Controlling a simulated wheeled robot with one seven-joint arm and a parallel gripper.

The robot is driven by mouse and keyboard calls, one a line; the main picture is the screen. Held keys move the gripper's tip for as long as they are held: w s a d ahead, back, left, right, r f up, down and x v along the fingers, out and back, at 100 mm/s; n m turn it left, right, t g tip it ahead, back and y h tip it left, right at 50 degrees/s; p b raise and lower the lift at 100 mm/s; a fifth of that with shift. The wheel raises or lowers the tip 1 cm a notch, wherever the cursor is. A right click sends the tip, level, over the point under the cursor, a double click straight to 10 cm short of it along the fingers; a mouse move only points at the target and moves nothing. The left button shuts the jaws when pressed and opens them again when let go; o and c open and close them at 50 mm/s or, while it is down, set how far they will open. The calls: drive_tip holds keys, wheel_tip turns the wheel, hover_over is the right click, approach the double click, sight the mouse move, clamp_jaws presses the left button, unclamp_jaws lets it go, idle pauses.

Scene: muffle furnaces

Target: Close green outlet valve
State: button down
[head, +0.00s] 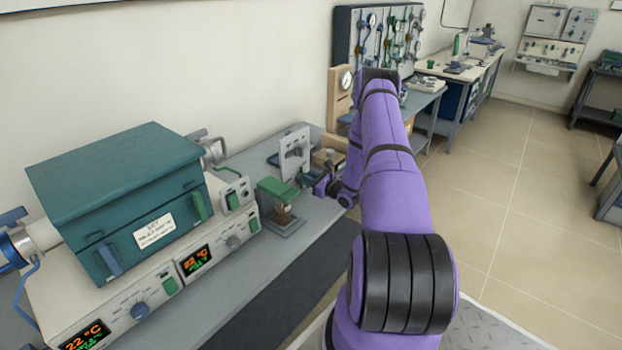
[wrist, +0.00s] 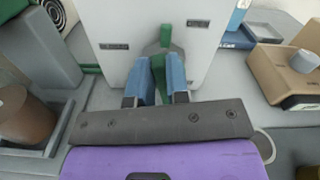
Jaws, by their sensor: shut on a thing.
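The green outlet valve handle (wrist: 165,36) is on the front of a white panel (wrist: 105,25). In the wrist view, part of the green handle shows above my gripper and more green shows between its fingers. My gripper (wrist: 163,66) has its two blue fingertips closed on the handle, close to the panel face. The panel also stands on the bench in the head view (head: 291,142), with my gripper (head: 312,180) at its lower right. In the head view the grip itself is too small to make out. Small dark labels on the panel are unreadable.
A teal furnace (head: 115,175) sits on a white control base (head: 150,290) at the left. A green-topped stand (head: 277,190) is just left of the panel. A tan block (wrist: 290,75) is close on the right in the wrist view. Open floor lies to the right.

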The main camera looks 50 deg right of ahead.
drive_tip(key=n, duration=0.3)
drive_tip(key=shift+a+f+n, duration=0.15)
drive_tip(key=shift+a+n, duration=0.25)
drive_tip(key=n, duration=0.4)
drive_tip(key=shift+s+a+f+n, duration=0.1)
drive_tip(key=shift+a+f+n, duration=0.2)
drive_tip(key=shift+a+f, duration=0.1)
drive_tip(key=n, duration=0.3)
drive_tip(key=shift+a+f, duration=0.15)
drive_tip(key=shift+f, duration=0.2)
drive_tip(key=shift+a+f+n, duration=0.1)
drive_tip(key=shift+f+n, duration=0.1)
drive_tip(key=shift+n, duration=0.8)
drive_tip(key=shift+f+n, duration=0.2)
drive_tip(key=shift+n, duration=0.8)
drive_tip(key=c, duration=1.1)
unclamp_jaws()
drive_tip(key=shift+s, duration=0.15)
